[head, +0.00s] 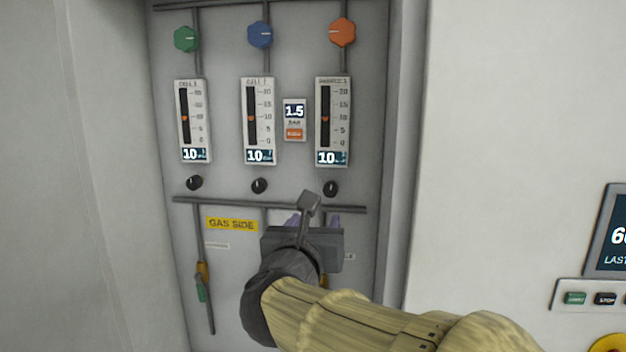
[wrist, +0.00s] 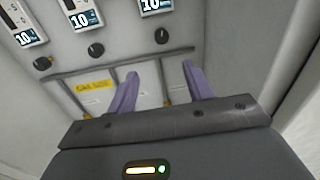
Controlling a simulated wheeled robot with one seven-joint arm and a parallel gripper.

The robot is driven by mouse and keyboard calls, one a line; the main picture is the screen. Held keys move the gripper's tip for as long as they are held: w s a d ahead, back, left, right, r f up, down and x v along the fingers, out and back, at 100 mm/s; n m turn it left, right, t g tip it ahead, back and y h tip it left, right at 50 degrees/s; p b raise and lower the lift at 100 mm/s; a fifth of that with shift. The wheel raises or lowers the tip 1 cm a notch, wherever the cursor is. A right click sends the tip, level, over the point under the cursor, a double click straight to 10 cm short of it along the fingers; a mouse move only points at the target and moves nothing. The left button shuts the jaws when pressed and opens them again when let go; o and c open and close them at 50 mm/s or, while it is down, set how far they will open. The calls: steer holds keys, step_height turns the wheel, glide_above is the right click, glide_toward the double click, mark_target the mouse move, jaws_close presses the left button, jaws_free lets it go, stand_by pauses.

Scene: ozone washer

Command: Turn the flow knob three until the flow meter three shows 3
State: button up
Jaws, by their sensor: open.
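Flow meter three (head: 333,122), the rightmost of three in the head view, shows 10 on its display. Flow knob three (head: 331,188) is a small black knob below that meter. It also shows in the wrist view (wrist: 161,36), beyond the fingertips. My gripper (wrist: 160,69) is open, its two purple fingers apart and empty, below the knob and not touching it. In the head view my gripper (head: 313,220) is mostly hidden behind my wrist.
Two similar black knobs (head: 260,185) (head: 194,182) sit left, under meters also showing 10. A horizontal pipe (head: 225,203) runs just below the knobs. A small 1.5 display (head: 294,112) sits between meters. The cabinet's side wall (head: 399,140) stands close on the right.

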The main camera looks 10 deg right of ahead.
mark_target(329, 192)
steer(key=shift+s+d+r+m, duration=0.1)
steer(key=shift+r+m, duration=0.1)
steer(key=shift+m, duration=0.2)
steer(key=p+x, duration=0.7)
steer(key=x, duration=0.9)
steer(key=shift+d+p, duration=0.1)
steer(key=shift+p, duration=0.25)
steer(key=shift+w+d+f, duration=0.1)
steer(key=shift+w+d, duration=0.15)
steer(key=shift+w, duration=0.45)
steer(key=c, duration=1)
steer(key=shift+o, duration=0.2)
